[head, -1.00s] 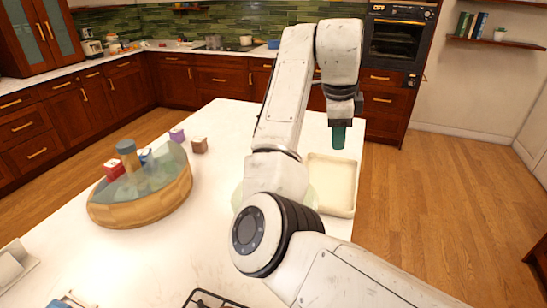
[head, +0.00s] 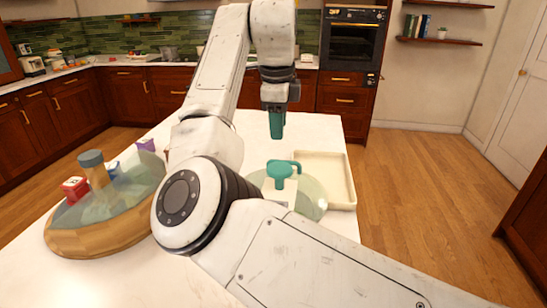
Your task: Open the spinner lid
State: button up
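A round wooden spinner (head: 105,238) sits on the white counter at the left. A see-through bluish-green lid (head: 130,205) covers part of it. A tan cylinder with a grey-blue cap (head: 92,166) and a red box (head: 74,189) show at its back left. My gripper (head: 276,124) points down above the counter, right of the spinner and well apart from it. Its teal fingers look like one block from here, so I cannot tell whether they are open. I see nothing hanging below them. My arm hides the spinner's right edge.
A cream tray (head: 340,180) lies at the counter's right edge. A purple box (head: 146,145) is behind the spinner. Floor is clear at right.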

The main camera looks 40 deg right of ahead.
jog(key=f, duration=0.3)
jog(key=d+f, duration=0.1)
jog(key=f, duration=0.2)
jog(key=w+f+p, duration=0.1)
jog(key=f, duration=0.2)
jog(key=shift+w+d+f, duration=0.1)
jog(key=shift+d+f, duration=0.05)
jog(key=shift+d, duration=0.05)
jog(key=shift+c, duration=0.4)
grip_shut()
